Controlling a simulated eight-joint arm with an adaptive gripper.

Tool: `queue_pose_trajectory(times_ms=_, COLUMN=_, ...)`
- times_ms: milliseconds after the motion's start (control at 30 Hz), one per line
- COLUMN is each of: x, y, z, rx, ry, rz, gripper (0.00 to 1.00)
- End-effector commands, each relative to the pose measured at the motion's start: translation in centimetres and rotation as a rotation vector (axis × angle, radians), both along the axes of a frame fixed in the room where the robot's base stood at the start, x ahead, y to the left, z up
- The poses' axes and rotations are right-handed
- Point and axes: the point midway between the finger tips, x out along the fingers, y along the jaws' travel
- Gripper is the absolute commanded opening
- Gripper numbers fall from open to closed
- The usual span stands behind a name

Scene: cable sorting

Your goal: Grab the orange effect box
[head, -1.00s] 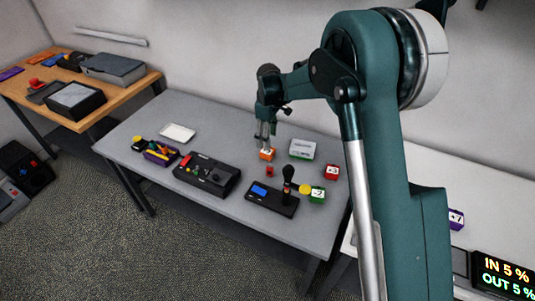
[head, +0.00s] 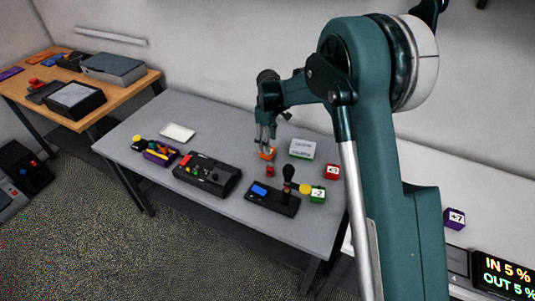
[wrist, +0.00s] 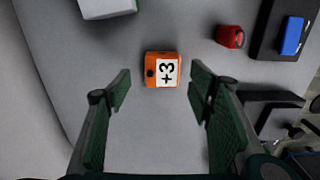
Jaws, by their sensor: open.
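The orange effect box (wrist: 151,71), marked +3 on a white label, sits on the grey table (head: 321,213). In the wrist view it lies ahead of and between my open fingers, with free space on both sides. My gripper (wrist: 160,90) is open and empty. In the head view my gripper (head: 265,146) is just above the orange box (head: 267,154) and partly covers it. I cannot tell how large the height gap is.
A white box (head: 302,149), a red +5 box (head: 332,172) and a green box (head: 317,194) stand to the right. A small red piece (head: 270,171) and a black device with a blue screen (head: 272,198) are in front. A black controller (head: 207,177) is to the left.

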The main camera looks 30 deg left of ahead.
Motion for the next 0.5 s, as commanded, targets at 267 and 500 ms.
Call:
queue_pose_trajectory(times_ms=267, x=-0.2, y=0.1, z=-1.4, rx=0.000, ry=0.000, rz=0.000, gripper=0.52)
queue_pose_trajectory(times_ms=500, x=-0.4, y=0.2, z=-4.1, rx=0.000, ry=0.000, rz=0.000, gripper=0.52)
